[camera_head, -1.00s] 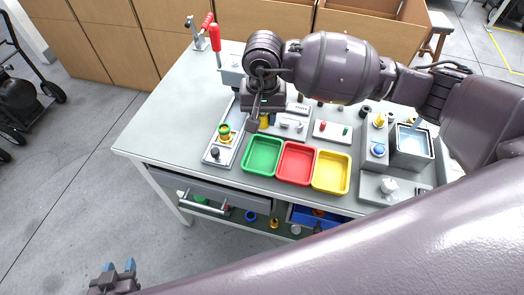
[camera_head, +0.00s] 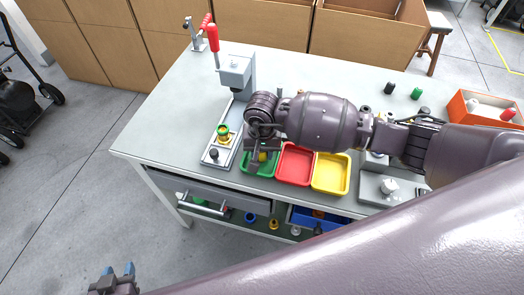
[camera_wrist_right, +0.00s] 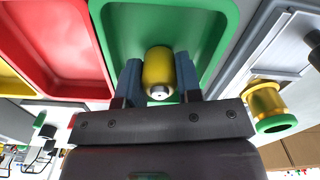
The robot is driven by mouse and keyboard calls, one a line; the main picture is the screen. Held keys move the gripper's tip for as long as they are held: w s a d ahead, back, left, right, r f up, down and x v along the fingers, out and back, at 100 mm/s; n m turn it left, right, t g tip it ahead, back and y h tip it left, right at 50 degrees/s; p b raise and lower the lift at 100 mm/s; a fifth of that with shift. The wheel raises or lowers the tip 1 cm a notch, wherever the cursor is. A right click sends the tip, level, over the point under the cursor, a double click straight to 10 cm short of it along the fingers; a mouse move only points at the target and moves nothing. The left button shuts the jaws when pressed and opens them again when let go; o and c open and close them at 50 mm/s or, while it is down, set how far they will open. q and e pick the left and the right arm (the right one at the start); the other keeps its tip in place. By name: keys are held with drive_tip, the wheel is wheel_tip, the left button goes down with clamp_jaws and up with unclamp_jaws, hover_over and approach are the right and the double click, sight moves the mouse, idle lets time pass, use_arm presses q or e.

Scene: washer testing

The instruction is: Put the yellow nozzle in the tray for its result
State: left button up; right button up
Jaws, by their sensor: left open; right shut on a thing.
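The yellow nozzle (camera_wrist_right: 158,70) is between the blue fingers of my right gripper (camera_wrist_right: 160,80), which is shut on it. In the head view my right gripper (camera_head: 262,158) is over the green tray (camera_head: 261,173), mostly covering it, and a bit of the yellow nozzle shows. The wrist view shows the nozzle within the outline of the green tray (camera_wrist_right: 218,22); its height above the tray floor is hard to tell. The red tray (camera_head: 295,165) and yellow tray (camera_head: 331,173) stand beside it, both empty. My left gripper (camera_head: 118,274) is open at the lower left, away from the table.
A fixture (camera_head: 219,153) with a green-and-yellow fitting (camera_head: 223,132) stands left of the green tray. A press with a red handle (camera_head: 213,40) stands behind. An orange bin (camera_head: 484,110) is at the right. My right arm hides much of the table's middle.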

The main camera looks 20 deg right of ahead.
drive_tip(key=shift+f, duration=0.2)
drive_tip(key=shift+f, duration=0.15)
drive_tip(key=o, duration=0.7)
drive_tip(key=shift+r, duration=0.3)
wheel_tip(320, 180, up, 12)
drive_tip(key=shift+f, duration=0.1)
drive_tip(key=shift+s, duration=0.1)
idle(0.3)
